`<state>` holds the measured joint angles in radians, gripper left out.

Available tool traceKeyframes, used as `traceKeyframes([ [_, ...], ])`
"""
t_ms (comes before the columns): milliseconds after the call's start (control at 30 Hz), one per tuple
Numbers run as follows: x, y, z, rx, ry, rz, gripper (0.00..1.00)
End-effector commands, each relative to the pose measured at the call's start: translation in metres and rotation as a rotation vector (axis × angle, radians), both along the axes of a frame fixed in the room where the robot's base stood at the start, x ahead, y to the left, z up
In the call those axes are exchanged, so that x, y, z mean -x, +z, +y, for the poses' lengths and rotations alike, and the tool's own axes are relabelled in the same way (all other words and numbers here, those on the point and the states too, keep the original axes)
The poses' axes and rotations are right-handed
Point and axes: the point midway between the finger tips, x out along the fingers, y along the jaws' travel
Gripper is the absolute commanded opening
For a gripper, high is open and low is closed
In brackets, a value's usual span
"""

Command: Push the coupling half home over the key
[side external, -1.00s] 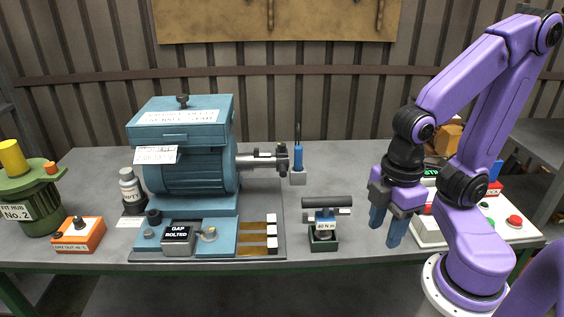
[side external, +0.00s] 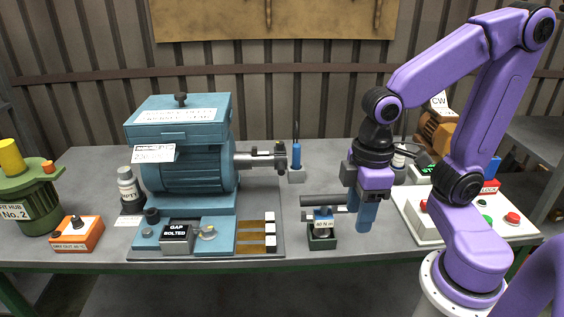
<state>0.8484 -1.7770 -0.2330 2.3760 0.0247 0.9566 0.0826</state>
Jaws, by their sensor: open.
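The blue motor (side external: 185,165) stands at the left-centre of the bench, its grey shaft (side external: 244,159) pointing right. A dark grey collar-like piece, which looks like the coupling half (side external: 281,156), sits at the shaft's outer end; the key is too small to make out. My gripper (side external: 363,226) points down, open and empty, well to the right of the shaft end and lower in the picture. Its blue fingers overlap in this view and cover the right part of a small stand marked 40 N m (side external: 322,232).
A dark cylindrical bar (side external: 322,200) lies across behind the stand. A blue upright tool (side external: 296,158) stands just right of the shaft end. A white control box (side external: 425,218) with buttons is to the right. The bench between shaft and gripper is mostly clear.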

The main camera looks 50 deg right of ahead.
Motion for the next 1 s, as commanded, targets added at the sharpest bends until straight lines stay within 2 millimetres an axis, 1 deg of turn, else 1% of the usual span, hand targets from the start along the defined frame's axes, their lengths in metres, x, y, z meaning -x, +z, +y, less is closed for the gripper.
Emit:
traceKeyframes([
  [33,-0.017,0.005,0.003,-0.006,-0.081,0.003,0.48],
  [233,-0.078,0.023,0.003,-0.035,-0.395,0.017,0.48],
  [367,-0.119,0.034,-0.005,-0.056,-0.595,0.025,0.48],
  [400,-0.131,0.037,-0.01,-0.063,-0.657,0.027,0.48],
  [467,-0.149,0.042,-0.017,-0.071,-0.748,0.031,0.48],
  [600,-0.19,0.052,-0.04,-0.098,-0.962,0.038,0.48],
  [667,-0.207,0.057,-0.053,-0.109,-1.053,0.039,0.48],
  [800,-0.242,0.066,-0.087,-0.138,-1.262,0.043,0.48],
  [900,-0.261,0.072,-0.112,-0.158,-1.395,0.047,0.48],
  [1000,-0.273,0.076,-0.134,-0.173,-1.5,0.049,0.48],
])
